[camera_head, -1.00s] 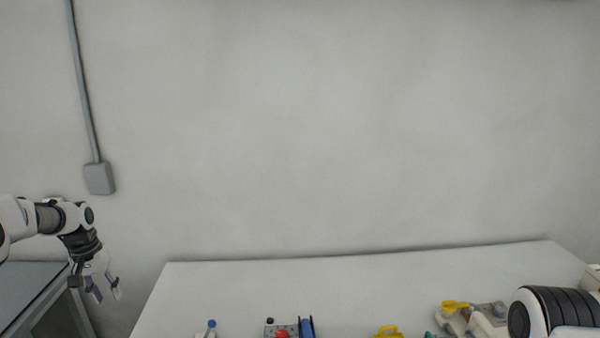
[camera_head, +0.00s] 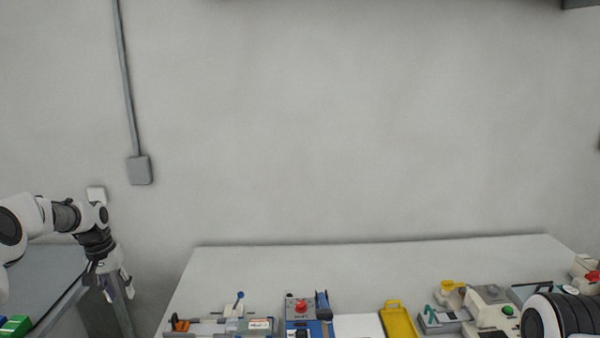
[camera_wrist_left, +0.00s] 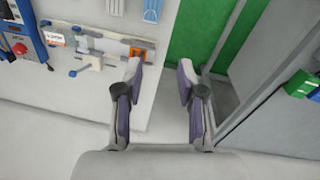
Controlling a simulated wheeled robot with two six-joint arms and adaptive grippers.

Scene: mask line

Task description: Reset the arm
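My left gripper (camera_head: 117,288) hangs at the left in the head view, pointing down between the grey side table and the white work table. In the left wrist view its two fingers (camera_wrist_left: 158,88) stand apart with nothing between them. My right arm shows only as a white and black part (camera_head: 562,315) at the lower right of the head view. Its gripper is out of the frame.
The white table (camera_head: 350,258) holds a jig with a blue-knobbed lever (camera_head: 238,303), a blue box with a red button (camera_head: 302,308), a yellow tray (camera_head: 398,320) and a machine with a green button (camera_head: 490,305). A grey side table (camera_head: 45,270) stands left. The table's back is clear.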

